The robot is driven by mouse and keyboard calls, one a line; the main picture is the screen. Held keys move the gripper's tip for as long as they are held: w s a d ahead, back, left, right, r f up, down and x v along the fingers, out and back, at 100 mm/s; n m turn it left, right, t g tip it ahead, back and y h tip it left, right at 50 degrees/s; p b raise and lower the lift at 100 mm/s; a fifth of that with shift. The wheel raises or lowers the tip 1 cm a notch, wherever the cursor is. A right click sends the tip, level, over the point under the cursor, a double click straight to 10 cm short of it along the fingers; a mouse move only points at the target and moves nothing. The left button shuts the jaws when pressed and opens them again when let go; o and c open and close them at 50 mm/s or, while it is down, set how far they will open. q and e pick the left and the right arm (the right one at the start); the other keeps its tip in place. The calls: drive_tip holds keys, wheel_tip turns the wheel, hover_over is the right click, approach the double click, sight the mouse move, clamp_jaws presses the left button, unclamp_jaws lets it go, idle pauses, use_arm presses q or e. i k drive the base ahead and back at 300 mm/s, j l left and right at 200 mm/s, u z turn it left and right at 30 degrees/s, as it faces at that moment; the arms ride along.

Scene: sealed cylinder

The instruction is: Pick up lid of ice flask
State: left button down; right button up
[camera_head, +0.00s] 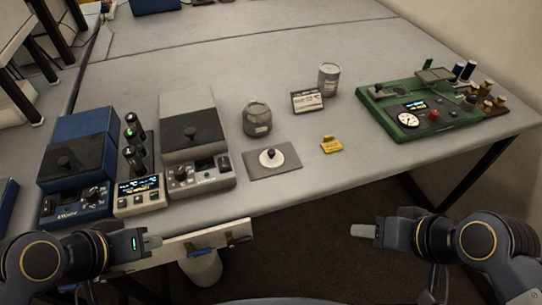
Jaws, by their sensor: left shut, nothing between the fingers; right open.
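A small white round lid with a dark knob (271,157) lies on a flat grey mat (289,171) near the table's front edge. It looks like the lid of the ice flask. A grey rounded jar (257,119), possibly the flask, stands just behind the mat; its contents are not clear. My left gripper (153,242) is shut and empty, low in front of the table, left of the lid. My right gripper (362,231) is open and empty in front of the table edge, right of and nearer than the lid. Both are apart from the lid.
Blue (77,153) and grey (190,128) lidded instruments stand on the left. A metal can (329,78), a small sign (306,100) and a yellow piece (330,144) stand right of the jar. A green panel (420,110) is at right. The table's back is mostly clear.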

sight(272, 158)
drive_tip(key=i+l+u, duration=0.1)
drive_tip(key=l+u, duration=0.4)
drive_tip(key=u, duration=0.2)
drive_tip(key=i+l+u, duration=0.1)
drive_tip(key=l+u, duration=0.25)
drive_tip(key=j, duration=0.1)
